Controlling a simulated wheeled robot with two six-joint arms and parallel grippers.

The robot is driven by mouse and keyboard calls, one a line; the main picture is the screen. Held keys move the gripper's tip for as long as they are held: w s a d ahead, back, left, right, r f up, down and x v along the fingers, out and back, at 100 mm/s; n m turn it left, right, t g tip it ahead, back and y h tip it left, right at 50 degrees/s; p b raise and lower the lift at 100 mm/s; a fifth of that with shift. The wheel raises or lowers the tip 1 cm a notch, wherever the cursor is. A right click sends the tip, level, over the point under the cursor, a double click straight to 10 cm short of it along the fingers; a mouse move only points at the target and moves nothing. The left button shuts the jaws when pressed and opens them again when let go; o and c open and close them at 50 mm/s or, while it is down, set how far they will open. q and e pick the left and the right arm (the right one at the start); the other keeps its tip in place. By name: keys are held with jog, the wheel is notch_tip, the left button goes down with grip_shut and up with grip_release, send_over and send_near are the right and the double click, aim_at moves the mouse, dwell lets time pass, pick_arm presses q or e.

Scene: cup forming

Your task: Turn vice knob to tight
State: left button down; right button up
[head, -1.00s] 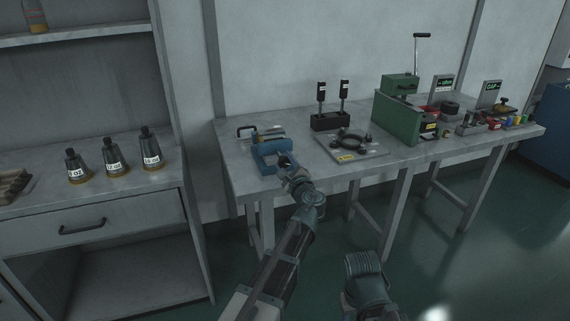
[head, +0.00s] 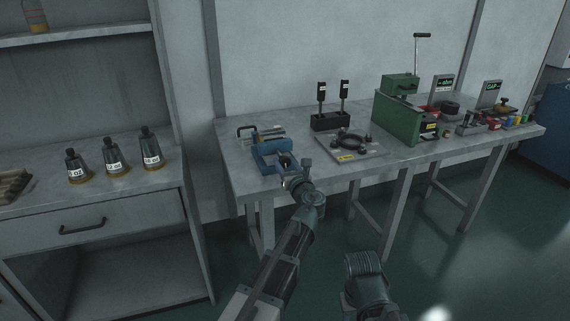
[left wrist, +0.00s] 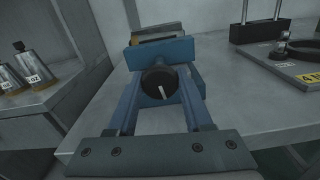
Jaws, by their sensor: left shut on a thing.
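The blue vice (head: 270,153) stands at the left front of the workbench. It also shows in the left wrist view (left wrist: 160,52). Its round black knob (left wrist: 158,84) faces me and bears a white mark that points downward, slightly right. My left gripper (head: 285,163) is at the vice's front. In the left wrist view its two fingers (left wrist: 160,92) reach forward on either side of the knob, and it is shut on the knob. The head view hides most of the knob behind the wrist.
A plate with a black ring (head: 350,143) lies right of the vice, with a black two-post stand (head: 331,121) behind it. A green press (head: 398,112) stands farther right. Several labelled flasks (head: 114,157) stand on the left cabinet. The floor before the bench is clear.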

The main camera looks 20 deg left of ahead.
pick_arm(q)
jog(key=m, duration=0.5)
jog(key=shift+s+m, duration=0.1)
jog(key=shift+m, duration=2.4)
jog(key=shift+c, duration=1.5)
grip_release()
jog(key=v, duration=1.3)
jog(key=shift+s+d, duration=0.25)
jog(key=shift+s, duration=0.05)
